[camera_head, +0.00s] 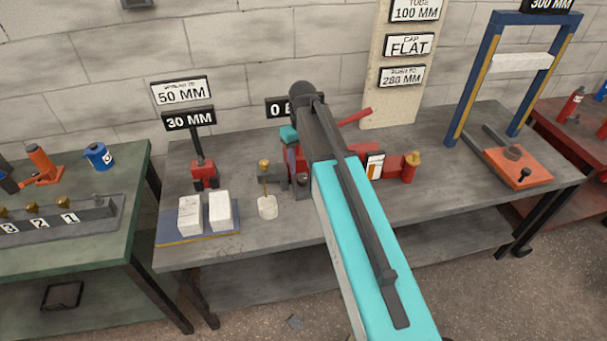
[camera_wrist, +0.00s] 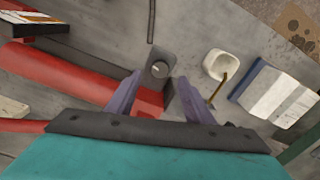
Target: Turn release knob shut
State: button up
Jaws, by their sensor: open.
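The release knob (camera_wrist: 159,69) appears to be the small round face with a light slot on a dark grey block, at the end of a red pump body (camera_wrist: 75,75) in the wrist view. My gripper (camera_wrist: 160,78) is open. Its two purple fingers stand either side of the grey block, and I cannot tell whether they touch it. In the head view the red pump (camera_head: 391,165) lies on the grey bench, partly hidden behind my arm. The knob is hard to make out there, and my fingers are mostly hidden.
A white cup (camera_head: 267,208) with a brass-topped rod stands left of the pump. White blocks (camera_head: 220,208) lie on a blue mat farther left. A small red stand (camera_head: 204,176) holds a 30 MM sign. A blue press frame (camera_head: 480,75) stands at the right.

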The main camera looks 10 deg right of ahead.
aim_at(303, 179)
jog(key=shift+f+p, duration=0.5)
jog(key=shift+f, duration=2.5)
jog(key=c, duration=1)
